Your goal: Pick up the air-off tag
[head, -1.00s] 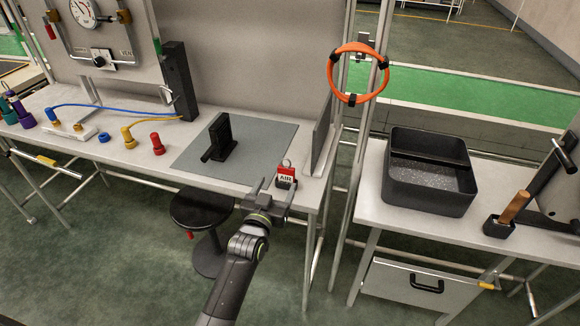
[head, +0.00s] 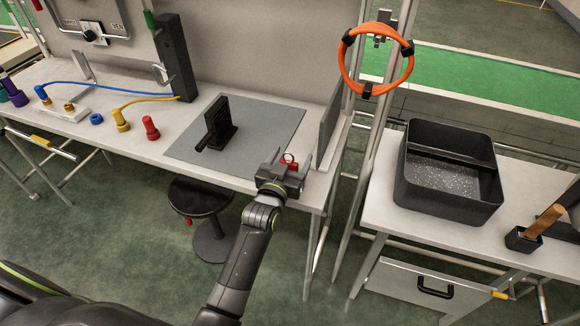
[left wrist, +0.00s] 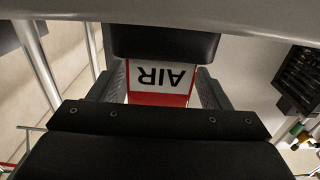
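The air-off tag (head: 289,159), red and white with a metal ring on top, stands at the front right of the workbench. In the left wrist view its white face with upside-down "AIR" lettering (left wrist: 160,76) and red band show between the fingers. My left gripper (head: 287,167) is around the tag, one finger on each side, and looks open. The gripper body hides most of the tag in the head view. Whether the fingers touch the tag is hard to tell. My right gripper is not in view.
A grey mat (head: 265,125) with a black stand (head: 221,124) lies left of the tag. An upright grey panel (head: 329,130) and frame posts stand close on the right. A black bin (head: 447,190) is on the right table. A stool (head: 202,197) is below the bench.

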